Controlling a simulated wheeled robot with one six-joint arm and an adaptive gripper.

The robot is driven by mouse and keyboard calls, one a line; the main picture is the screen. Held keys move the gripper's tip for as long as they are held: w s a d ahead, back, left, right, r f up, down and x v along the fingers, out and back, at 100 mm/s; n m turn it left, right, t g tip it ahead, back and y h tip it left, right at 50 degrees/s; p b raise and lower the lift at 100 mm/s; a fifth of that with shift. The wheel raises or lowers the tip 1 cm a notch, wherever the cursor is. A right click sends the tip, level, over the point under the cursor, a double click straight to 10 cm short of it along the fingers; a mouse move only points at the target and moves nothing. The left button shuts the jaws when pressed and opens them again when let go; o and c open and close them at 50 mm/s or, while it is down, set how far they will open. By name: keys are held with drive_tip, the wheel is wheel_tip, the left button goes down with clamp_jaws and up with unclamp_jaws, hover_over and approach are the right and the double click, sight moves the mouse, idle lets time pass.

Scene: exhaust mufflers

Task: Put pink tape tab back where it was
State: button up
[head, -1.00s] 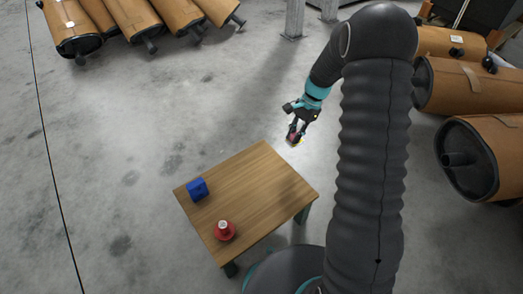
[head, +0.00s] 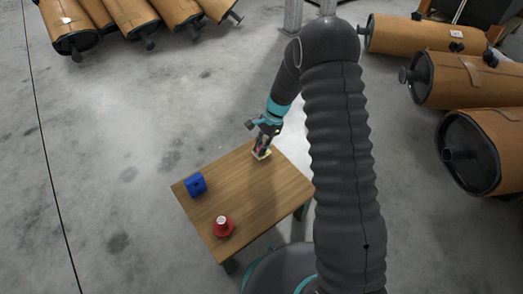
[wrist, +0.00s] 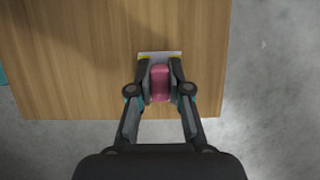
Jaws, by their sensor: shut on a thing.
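The pink tape tab (wrist: 160,84) is between the fingertips of my gripper (wrist: 160,80) in the wrist view, and the gripper is shut on it. A pale piece with yellow corners (wrist: 158,54) shows just past the fingertips, at the tab's far side; I cannot tell whether it is part of the tab or lies under it. In the head view my gripper (head: 262,148) is at the table's far corner, over the wooden top (head: 245,185). I cannot tell whether the tab touches the table.
A blue object (head: 196,185) stands near the table's left edge. A red object with a white top (head: 223,226) stands near the front corner. The middle of the table is clear. Large brown mufflers (head: 468,80) lie on the floor at the right and back left.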

drive_tip(key=shift+f, duration=0.75)
drive_tip(key=o, duration=0.7)
drive_tip(key=shift+f, duration=0.1)
drive_tip(key=shift+o, duration=0.2)
drive_tip(key=p+v, duration=0.1)
drive_tip(key=v, duration=1.1)
drive_tip(key=shift+r+p, duration=0.25)
drive_tip(key=shift+p, duration=0.1)
